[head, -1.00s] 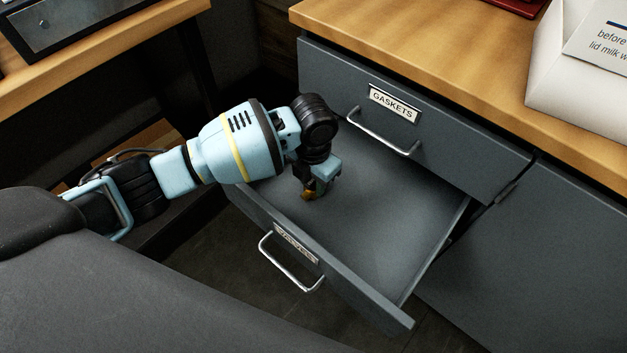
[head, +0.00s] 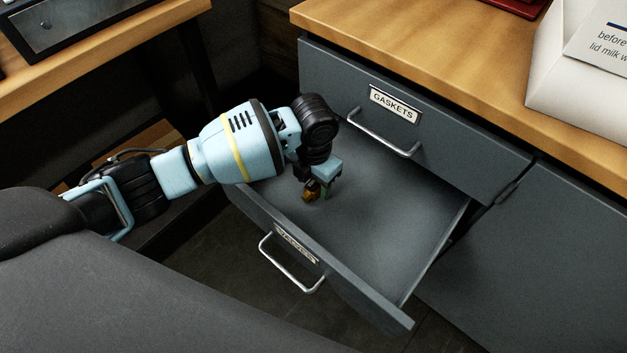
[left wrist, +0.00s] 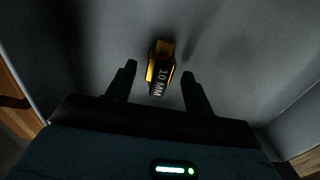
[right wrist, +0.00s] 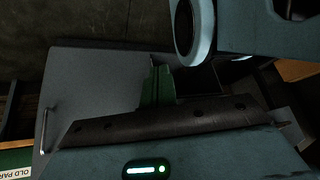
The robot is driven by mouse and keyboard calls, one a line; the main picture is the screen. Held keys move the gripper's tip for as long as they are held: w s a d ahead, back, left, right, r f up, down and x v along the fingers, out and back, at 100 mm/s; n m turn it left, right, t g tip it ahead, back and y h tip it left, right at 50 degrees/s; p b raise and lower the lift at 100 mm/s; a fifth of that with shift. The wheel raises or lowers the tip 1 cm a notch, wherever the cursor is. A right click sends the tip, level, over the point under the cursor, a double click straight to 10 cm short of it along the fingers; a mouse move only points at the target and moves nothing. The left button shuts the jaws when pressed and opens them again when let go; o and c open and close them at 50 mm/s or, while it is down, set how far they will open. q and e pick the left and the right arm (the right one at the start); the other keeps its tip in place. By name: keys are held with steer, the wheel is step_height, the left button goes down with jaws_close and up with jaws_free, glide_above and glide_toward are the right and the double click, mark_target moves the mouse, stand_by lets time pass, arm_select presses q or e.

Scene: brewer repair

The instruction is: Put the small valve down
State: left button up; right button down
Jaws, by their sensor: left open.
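The small valve (head: 310,192) is a brass-orange piece with a dark cap marked "10 MM". It is in the open lower drawer (head: 385,205), near its front left, and seems to rest on the floor. In the left wrist view the valve (left wrist: 160,70) lies between the spread fingers, with a gap on each side. My left gripper (head: 319,187) points down into the drawer and is open around the valve. My right gripper (right wrist: 157,82) shows only in the right wrist view, with its greenish fingers together and nothing visible between them.
The closed GASKETS drawer (head: 415,115) is just above, under a wooden counter (head: 440,40). A white box (head: 580,85) stands on the counter. The open drawer's floor is otherwise bare. An "OLD PAR..." label (right wrist: 15,172) shows at the right wrist view's lower left.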

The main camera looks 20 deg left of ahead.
mark_target(313, 181)
arm_select(q)
step_height(313, 181, up, 12)
steer(key=p, duration=0.2)
steer(key=shift+f, duration=0.15)
